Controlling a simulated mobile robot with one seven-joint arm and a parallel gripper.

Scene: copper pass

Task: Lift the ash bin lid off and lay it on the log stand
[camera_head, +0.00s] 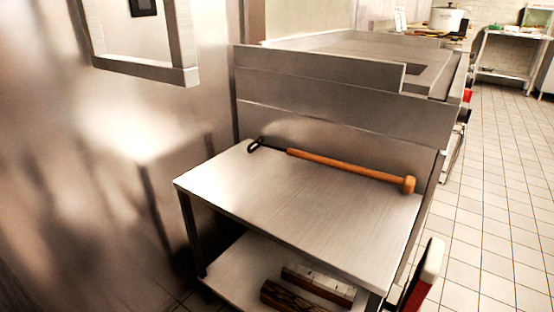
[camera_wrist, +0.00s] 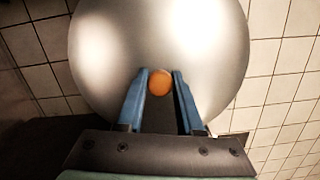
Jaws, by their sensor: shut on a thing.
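The ash bin lid (camera_wrist: 160,40) is a round, shiny metal disc that fills the upper middle of the wrist view. It has a round orange-brown knob (camera_wrist: 159,82). My gripper (camera_wrist: 160,84) has its two blue fingers on either side of the knob and is shut on it. Whether the lid rests on the bin or hangs clear cannot be told, and no bin body shows. The log stand (camera_head: 290,190) is a steel table in the middle of the head view. The lid and my gripper's fingers do not show in the head view.
A poker with a wooden handle (camera_head: 345,168) lies along the back of the stand's top; the front part is bare. Split logs (camera_head: 318,285) lie on the lower shelf. A steel counter (camera_head: 345,60) rises behind, a steel wall (camera_head: 90,170) stands left, and tiled floor (camera_head: 490,200) lies right.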

